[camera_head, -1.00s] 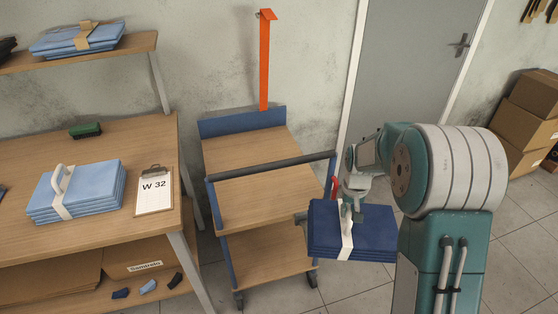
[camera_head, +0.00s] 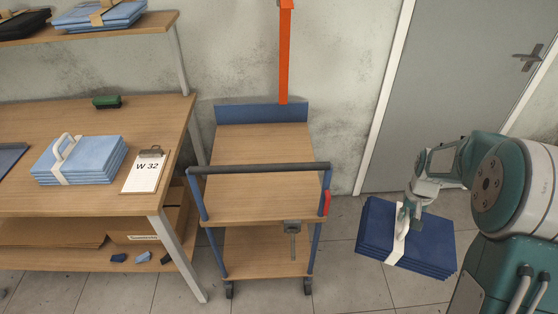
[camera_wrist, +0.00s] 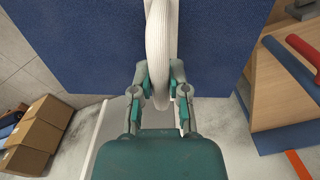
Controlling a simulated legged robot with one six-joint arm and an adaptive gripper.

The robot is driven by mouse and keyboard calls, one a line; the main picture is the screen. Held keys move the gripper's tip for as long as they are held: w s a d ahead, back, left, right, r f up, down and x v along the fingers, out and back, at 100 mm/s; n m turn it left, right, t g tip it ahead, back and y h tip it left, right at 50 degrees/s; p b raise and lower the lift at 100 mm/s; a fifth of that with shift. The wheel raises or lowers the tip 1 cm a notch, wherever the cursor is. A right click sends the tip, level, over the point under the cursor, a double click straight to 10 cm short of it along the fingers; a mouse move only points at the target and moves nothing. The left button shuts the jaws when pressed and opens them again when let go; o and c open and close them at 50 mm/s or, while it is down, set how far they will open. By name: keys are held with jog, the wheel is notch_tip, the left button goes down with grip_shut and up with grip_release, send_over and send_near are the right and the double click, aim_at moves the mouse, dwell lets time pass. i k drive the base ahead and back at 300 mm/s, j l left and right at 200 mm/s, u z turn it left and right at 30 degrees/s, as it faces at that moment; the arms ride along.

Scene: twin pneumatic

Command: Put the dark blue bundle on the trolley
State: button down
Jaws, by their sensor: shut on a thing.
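The dark blue bundle (camera_head: 427,246) hangs from my gripper (camera_head: 410,208) by its white strap handle, over the floor to the right of the trolley. It is tilted, its right side lower in the head view. In the wrist view the bundle (camera_wrist: 90,40) fills the top, and my gripper (camera_wrist: 160,98) is shut on its white handle (camera_wrist: 160,50). The trolley (camera_head: 262,195) has wooden shelves, blue posts, a dark push bar and a blue back panel. Its shelves look empty. The bundle is apart from the trolley.
A workbench (camera_head: 95,204) stands left, with a light blue bundle (camera_head: 80,161), a clipboard (camera_head: 145,171) marked W 32 and a green brush (camera_head: 107,101). An orange post (camera_head: 285,55) rises behind the trolley. A grey door (camera_head: 450,90) is behind my arm. Cardboard boxes (camera_wrist: 38,130) show in the wrist view.

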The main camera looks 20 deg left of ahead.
aim_at(267, 162)
jog(key=i+l+u, duration=0.6)
jog(key=i+u, duration=0.25)
jog(key=i+j, duration=0.1)
jog(key=j, duration=0.5)
jog(key=i+j, duration=0.1)
jog(key=j, duration=0.45)
jog(key=i+j+z, duration=0.1)
jog(key=j, duration=0.5)
jog(key=i+l+u, duration=0.1)
jog(key=l+u, duration=0.3)
jog(key=l, duration=0.75)
